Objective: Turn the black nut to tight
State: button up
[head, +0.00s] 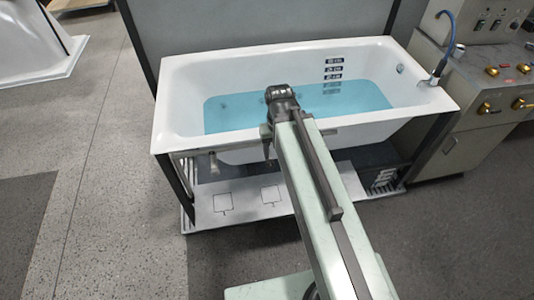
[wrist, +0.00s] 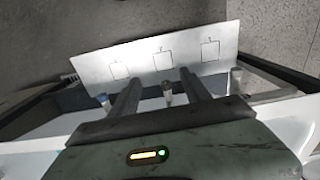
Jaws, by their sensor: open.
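My gripper (wrist: 160,77) shows in the wrist view with its two dark fingers apart and nothing clearly held. A small pale fitting with a darker top (wrist: 167,95) shows between the fingers, lower in the picture than their tips. A bluish fitting (wrist: 103,100) is left of the left finger, and another fitting (wrist: 236,82) is right of the right finger. I cannot make out which of them carries the black nut. In the head view my gripper (head: 267,140) hangs at the front rim of the white bathtub (head: 180,100); its fingers are too small to read there.
A white panel (head: 235,208) with marked squares lies below the tub's front; it also shows in the wrist view (wrist: 140,62). A pale fitting (head: 213,163) sits under the rim at left. A control cabinet (head: 470,135) stands at right.

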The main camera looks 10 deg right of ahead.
aim_at(269, 164)
jog(key=z, duration=0.25)
jog(key=i, duration=0.2)
jog(key=u, duration=1.9)
jog(key=k, duration=1.35)
jog(key=u, duration=1.15)
jog(key=i, duration=1.05)
jog(key=u, duration=0.05)
